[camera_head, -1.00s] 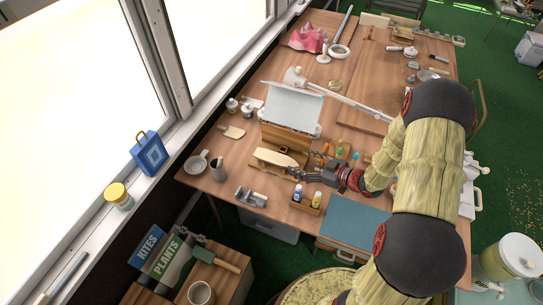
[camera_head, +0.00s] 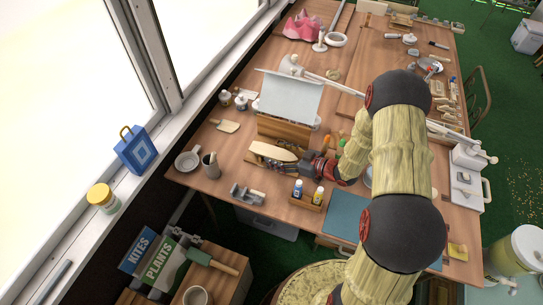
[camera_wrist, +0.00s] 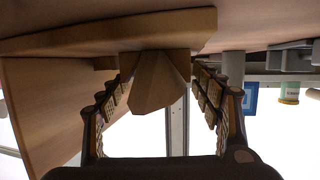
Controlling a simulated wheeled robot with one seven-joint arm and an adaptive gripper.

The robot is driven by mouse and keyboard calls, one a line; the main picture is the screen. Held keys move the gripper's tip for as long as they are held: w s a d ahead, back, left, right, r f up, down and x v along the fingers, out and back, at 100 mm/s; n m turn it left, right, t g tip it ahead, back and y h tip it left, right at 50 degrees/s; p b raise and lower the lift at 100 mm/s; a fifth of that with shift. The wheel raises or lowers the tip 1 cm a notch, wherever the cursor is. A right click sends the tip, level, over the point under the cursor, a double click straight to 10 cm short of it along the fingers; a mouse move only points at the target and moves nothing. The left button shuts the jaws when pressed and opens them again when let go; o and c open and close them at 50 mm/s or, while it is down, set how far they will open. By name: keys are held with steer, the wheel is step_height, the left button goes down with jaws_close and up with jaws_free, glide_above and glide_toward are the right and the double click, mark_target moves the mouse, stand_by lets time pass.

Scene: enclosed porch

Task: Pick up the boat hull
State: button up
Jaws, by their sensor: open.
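The boat hull (camera_head: 268,151) is a pale wooden piece with a pointed end. It lies over a flat wooden base board on the workbench, in front of a wooden case with a raised pale lid. In the wrist view, which is upside down, the faceted tip of the hull (camera_wrist: 157,84) is between the fingers of my gripper (camera_wrist: 162,108). The fingers are spread, with a gap on both sides of the hull. In the head view my gripper (camera_head: 293,164) is at the hull's right end, low over the bench. My wrist partly hides that end.
The wooden case (camera_head: 284,129) stands close behind the hull. A small bottle caddy (camera_head: 306,200) is in front of my gripper, with a grey metal tool (camera_head: 247,194) to its left. A cup (camera_head: 211,166) stands at the left. A blue mat (camera_head: 344,213) lies at the right.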

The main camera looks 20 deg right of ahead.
steer(key=shift+c, duration=1.2)
steer(key=c, duration=0.9)
steer(key=shift+w+r, duration=0.1)
steer(key=shift+r, duration=0.05)
